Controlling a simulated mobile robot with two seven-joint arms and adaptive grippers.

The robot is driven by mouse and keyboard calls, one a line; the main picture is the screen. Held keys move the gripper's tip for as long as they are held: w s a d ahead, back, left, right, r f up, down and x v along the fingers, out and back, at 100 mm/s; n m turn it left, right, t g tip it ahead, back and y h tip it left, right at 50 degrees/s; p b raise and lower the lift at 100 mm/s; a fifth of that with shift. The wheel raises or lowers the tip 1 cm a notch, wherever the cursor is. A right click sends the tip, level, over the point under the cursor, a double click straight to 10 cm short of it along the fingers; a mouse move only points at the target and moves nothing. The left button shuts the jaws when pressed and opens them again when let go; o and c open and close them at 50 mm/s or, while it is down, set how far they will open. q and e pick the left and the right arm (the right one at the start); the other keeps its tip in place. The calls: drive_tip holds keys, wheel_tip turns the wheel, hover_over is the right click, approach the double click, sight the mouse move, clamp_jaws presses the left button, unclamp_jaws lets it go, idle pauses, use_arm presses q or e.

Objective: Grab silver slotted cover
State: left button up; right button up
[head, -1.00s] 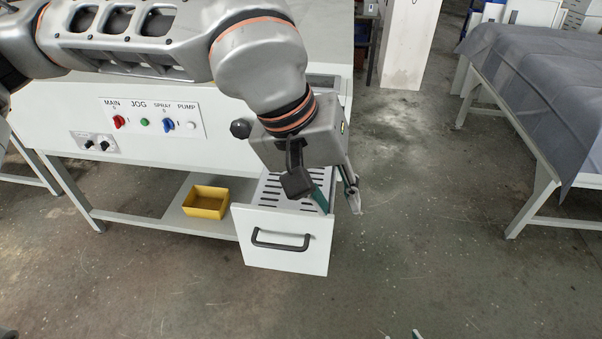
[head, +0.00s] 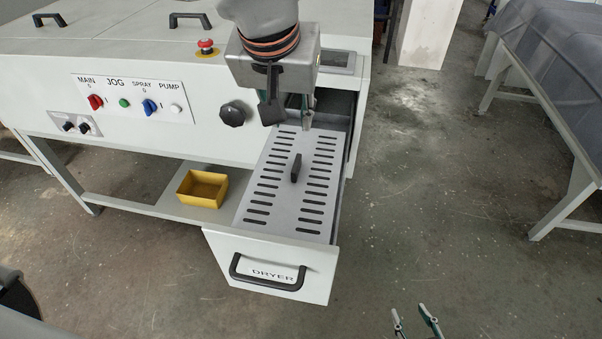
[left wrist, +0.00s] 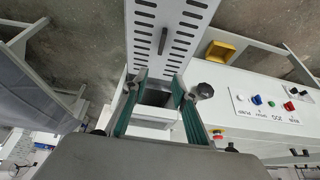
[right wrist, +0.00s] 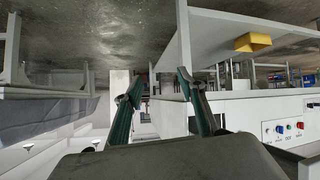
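The silver slotted cover (head: 283,205) lies flat in the pulled-out drawer, with a small dark handle (head: 296,168) standing at its middle. The left wrist view also shows the cover (left wrist: 145,45) and its handle (left wrist: 163,41) beyond my left fingers. My left gripper (head: 300,115) is above the back end of the drawer, near the machine front, and apart from the handle. Its fingers stand open and empty in the left wrist view (left wrist: 155,84). My right gripper (head: 414,320) is low at the bottom edge, right of the drawer. It is open and empty in the right wrist view (right wrist: 158,80).
The drawer front (head: 268,265) reads DRYER and has a black handle. A yellow box (head: 203,189) sits on the lower shelf left of the drawer. A round black knob (head: 233,114) juts from the machine. Floor right of the drawer is clear up to a cloth-covered table (head: 560,60).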

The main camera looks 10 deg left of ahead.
use_arm(q)
drive_tip(key=b, duration=0.3)
approach(296, 163)
drive_tip(key=w+f, duration=0.1)
drive_tip(key=shift+w+f+g, duration=0.25)
drive_tip(key=shift+f+g, duration=0.05)
drive_tip(key=shift+f, duration=0.6)
drive_tip(key=b+x, duration=0.1)
drive_tip(key=x, duration=0.5)
drive_tip(key=shift+f, duration=0.2)
clamp_jaws()
drive_tip(key=shift+w+r, duration=0.1)
use_arm(e)
drive_tip(key=f, duration=0.1)
drive_tip(key=s+f, duration=0.1)
drive_tip(key=f, duration=0.1)
drive_tip(key=s+f, duration=0.1)
drive_tip(key=f, duration=0.1)
drive_tip(key=shift+d+f, duration=0.15)
drive_tip(key=shift+f, duration=0.1)
